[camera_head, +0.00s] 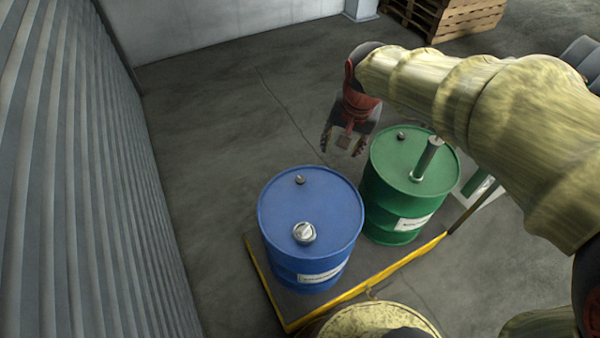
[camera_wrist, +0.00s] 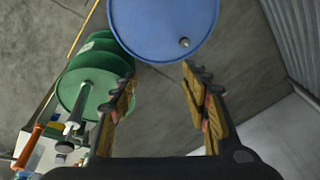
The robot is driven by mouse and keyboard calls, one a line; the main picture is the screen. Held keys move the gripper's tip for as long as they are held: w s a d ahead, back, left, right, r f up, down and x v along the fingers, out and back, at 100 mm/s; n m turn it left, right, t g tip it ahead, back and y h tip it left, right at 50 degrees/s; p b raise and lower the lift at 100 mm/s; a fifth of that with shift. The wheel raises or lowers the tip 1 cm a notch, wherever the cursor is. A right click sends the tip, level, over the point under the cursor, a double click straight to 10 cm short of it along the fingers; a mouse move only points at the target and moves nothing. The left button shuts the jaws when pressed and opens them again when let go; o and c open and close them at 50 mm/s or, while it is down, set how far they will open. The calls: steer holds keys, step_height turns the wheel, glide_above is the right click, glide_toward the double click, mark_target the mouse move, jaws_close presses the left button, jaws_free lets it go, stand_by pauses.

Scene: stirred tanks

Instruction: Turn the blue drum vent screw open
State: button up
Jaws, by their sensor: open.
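The blue drum (camera_head: 325,208) stands upright. Its lid carries a larger silver round fitting (camera_head: 304,232) with a raised bar across its top, near the front, and a small dark grey plug (camera_head: 300,179) near the back rim. No marking shows which one is the vent screw. In the wrist view the blue drum (camera_wrist: 155,22) is cut off at the top; the small plug (camera_wrist: 184,42) shows, and the silver fitting is out of frame. My gripper (camera_head: 343,143) is open and empty, pointing down behind and right of the blue drum, touching neither fitting. Its fingers (camera_wrist: 158,74) are spread apart.
A green drum (camera_head: 385,185) with an upright grey pipe (camera_head: 428,158) stands close to the right of the blue drum, below my arm. Both stand on a yellow-edged platform (camera_head: 352,297). A corrugated wall (camera_head: 70,180) is at left.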

steer(key=w+a+f+m+g+p, duration=0.1)
steer(key=w+a+f+m+p, duration=0.2)
steer(key=w+f, duration=0.65)
steer(key=m+g, duration=0.2)
steer(key=m, duration=0.1)
glide_above(301, 178)
step_height(301, 178, down, 16)
steer(key=shift+r+p, duration=0.15)
steer(key=shift+p, duration=0.15)
step_height(301, 178, down, 8)
steer(key=shift+f+b, duration=0.1)
steer(key=shift+b, duration=0.8)
steer(key=shift+c, duration=0.2)
steer(key=c, duration=1.1)
